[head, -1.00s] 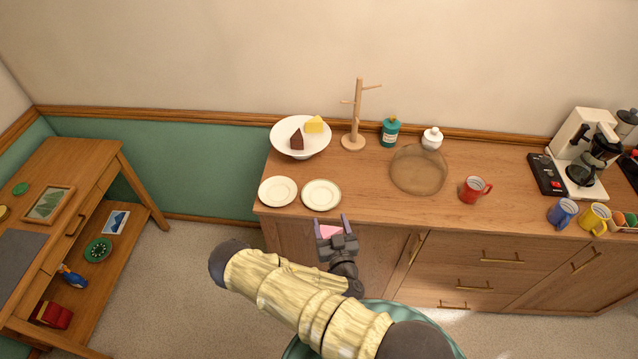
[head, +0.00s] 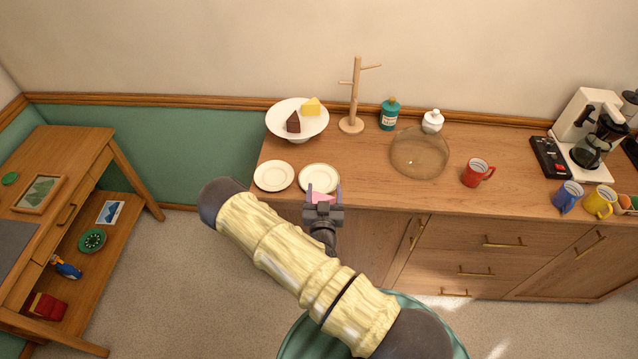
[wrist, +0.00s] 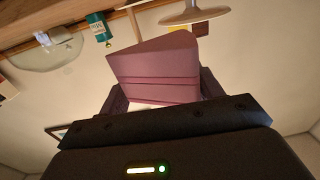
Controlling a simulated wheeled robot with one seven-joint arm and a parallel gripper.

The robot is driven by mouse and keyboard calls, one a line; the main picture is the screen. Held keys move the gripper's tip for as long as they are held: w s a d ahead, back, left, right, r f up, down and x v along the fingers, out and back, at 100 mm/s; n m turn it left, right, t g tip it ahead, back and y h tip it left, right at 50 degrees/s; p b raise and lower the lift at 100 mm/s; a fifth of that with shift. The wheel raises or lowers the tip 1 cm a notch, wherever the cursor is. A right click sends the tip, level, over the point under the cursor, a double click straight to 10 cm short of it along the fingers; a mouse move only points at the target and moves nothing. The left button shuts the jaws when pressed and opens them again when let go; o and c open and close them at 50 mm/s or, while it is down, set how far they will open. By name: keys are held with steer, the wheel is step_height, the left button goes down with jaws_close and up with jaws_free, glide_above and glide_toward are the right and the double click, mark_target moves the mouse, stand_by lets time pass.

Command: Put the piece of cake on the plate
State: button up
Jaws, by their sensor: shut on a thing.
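My gripper (head: 323,192) is shut on a pink slice of cake (head: 322,199). The slice also fills the middle of the wrist view (wrist: 155,72), with a finger on each side of it. The gripper and slice are at the counter's front edge, overlapping the near rim of the right small white plate (head: 318,176) in the head view. I cannot tell their height above it. The left small white plate (head: 273,176) lies beside it. Both plates look empty. A white cake stand (head: 297,133) behind them holds a dark brown slice (head: 293,122) and a yellow slice (head: 311,106).
A wooden mug tree (head: 356,95), teal bottle (head: 389,113), white jar (head: 432,121) and clear round dish or cover (head: 419,160) stand right of the plates. A red mug (head: 476,172), blue mug (head: 568,196), yellow mug (head: 600,202) and coffee maker (head: 588,135) are farther right.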

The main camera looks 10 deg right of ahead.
steer(key=w+r+m+g+h+b, duration=0.2)
steer(key=w+r+m+h+b, duration=0.1)
steer(key=w+m+h+b, duration=0.25)
step_height(320, 180, up, 6)
steer(key=g+h+b, duration=0.2)
steer(key=b, duration=0.2)
glide_above(321, 184)
steer(key=shift+w+f, duration=0.1)
steer(key=shift+f, duration=0.1)
steer(key=shift+f+p, duration=0.7)
steer(key=shift+f, duration=2.25)
step_height(321, 184, down, 4)
steer(key=shift+r+n+p, duration=0.1)
steer(key=shift+n+p, duration=0.15)
steer(key=shift+p, duration=0.25)
steer(key=shift+f, duration=0.2)
